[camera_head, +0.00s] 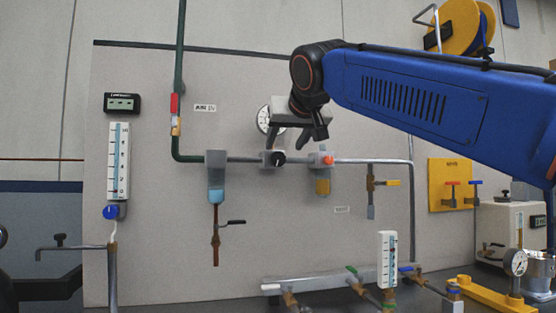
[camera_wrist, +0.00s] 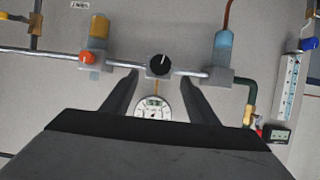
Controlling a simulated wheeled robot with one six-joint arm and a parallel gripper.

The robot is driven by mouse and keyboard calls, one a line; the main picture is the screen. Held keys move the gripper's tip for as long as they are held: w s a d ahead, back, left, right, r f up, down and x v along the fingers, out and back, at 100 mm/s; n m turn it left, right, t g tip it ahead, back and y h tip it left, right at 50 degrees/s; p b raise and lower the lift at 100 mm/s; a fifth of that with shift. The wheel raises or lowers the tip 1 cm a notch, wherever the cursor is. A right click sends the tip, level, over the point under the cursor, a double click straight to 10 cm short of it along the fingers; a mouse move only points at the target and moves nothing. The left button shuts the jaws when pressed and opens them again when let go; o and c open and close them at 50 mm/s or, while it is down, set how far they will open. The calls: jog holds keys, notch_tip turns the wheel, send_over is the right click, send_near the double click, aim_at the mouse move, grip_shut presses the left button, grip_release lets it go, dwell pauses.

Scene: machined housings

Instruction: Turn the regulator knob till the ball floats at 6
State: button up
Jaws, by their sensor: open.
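The regulator's black knob (camera_head: 279,158) with a white mark sits on a grey block in the wall pipe. In the wrist view the knob (camera_wrist: 160,64) lies ahead, between the lines of my fingers. My gripper (camera_head: 294,138) is open and empty, just above and in front of the knob in the head view. In the wrist view my gripper (camera_wrist: 160,80) has one finger on each side, not visibly touching the knob. A white scale tube (camera_head: 118,160) hangs at left with a blue knob (camera_head: 110,212) below it. The ball's height is too small to read.
A round gauge (camera_wrist: 153,107) is by the regulator. A red-orange knob (camera_head: 327,160) and a blue-bowled filter (camera_head: 216,185) flank it on the pipe. A second scale tube (camera_head: 387,258) stands on the lower manifold. A yellow valve board (camera_head: 450,185) hangs at right.

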aim_at(278, 156)
jog(key=x, duration=1)
jog(key=c, duration=1.1)
